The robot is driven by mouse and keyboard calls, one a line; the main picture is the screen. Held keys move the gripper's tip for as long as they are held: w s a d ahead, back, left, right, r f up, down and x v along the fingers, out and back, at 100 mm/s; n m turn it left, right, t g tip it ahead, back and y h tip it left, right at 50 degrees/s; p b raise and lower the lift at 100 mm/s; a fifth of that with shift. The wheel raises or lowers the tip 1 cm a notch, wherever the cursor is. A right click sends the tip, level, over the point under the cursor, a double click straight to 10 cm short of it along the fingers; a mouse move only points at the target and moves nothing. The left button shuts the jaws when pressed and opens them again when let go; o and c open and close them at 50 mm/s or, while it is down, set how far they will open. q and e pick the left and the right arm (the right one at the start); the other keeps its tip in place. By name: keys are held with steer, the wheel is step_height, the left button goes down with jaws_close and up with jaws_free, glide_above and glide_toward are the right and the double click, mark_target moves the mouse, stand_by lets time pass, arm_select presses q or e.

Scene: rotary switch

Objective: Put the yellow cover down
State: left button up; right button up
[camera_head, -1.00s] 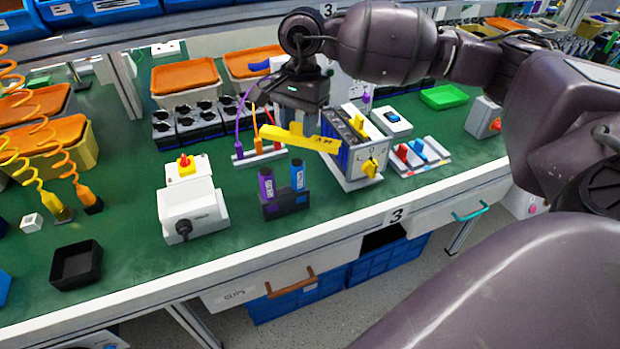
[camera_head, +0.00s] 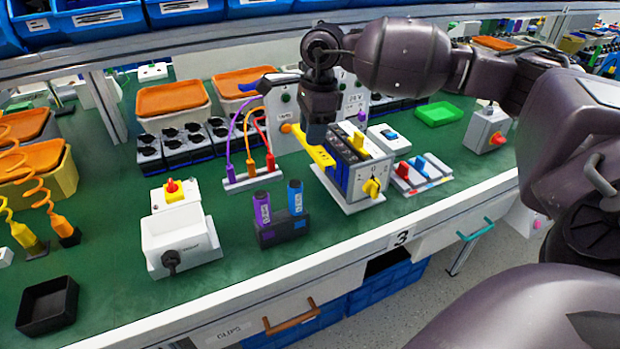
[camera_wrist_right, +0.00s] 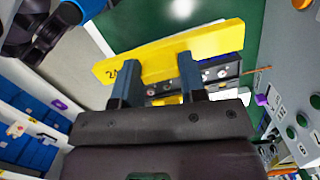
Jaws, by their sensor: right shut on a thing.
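The yellow cover (camera_head: 318,154) is a flat bar with dark marks, held at the left side of the dark block of the rotary-switch unit (camera_head: 362,172). It also shows crosswise at the fingertips in the right wrist view (camera_wrist_right: 215,43). My right gripper (camera_head: 316,139) points down and is shut on the cover; its fingers (camera_wrist_right: 158,78) reach the cover in the wrist view. Whether the cover touches the block cannot be told. My left gripper is not in view.
Left of the unit stand a holder with purple and blue cylinders (camera_head: 283,231) and a rack of cabled plugs (camera_head: 251,177). Right of it are a plate with red and blue switches (camera_head: 420,174) and a green tray (camera_head: 438,113). Green table surface is free at the front left.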

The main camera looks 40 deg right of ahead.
step_height(320, 180, down, 12)
steer(key=shift+f+b, duration=0.2)
steer(key=shift+b, duration=0.7)
steer(key=shift+f, duration=0.35)
steer(key=shift+f, duration=0.25)
steer(key=o, duration=0.9)
steer(key=shift+r, duration=0.1)
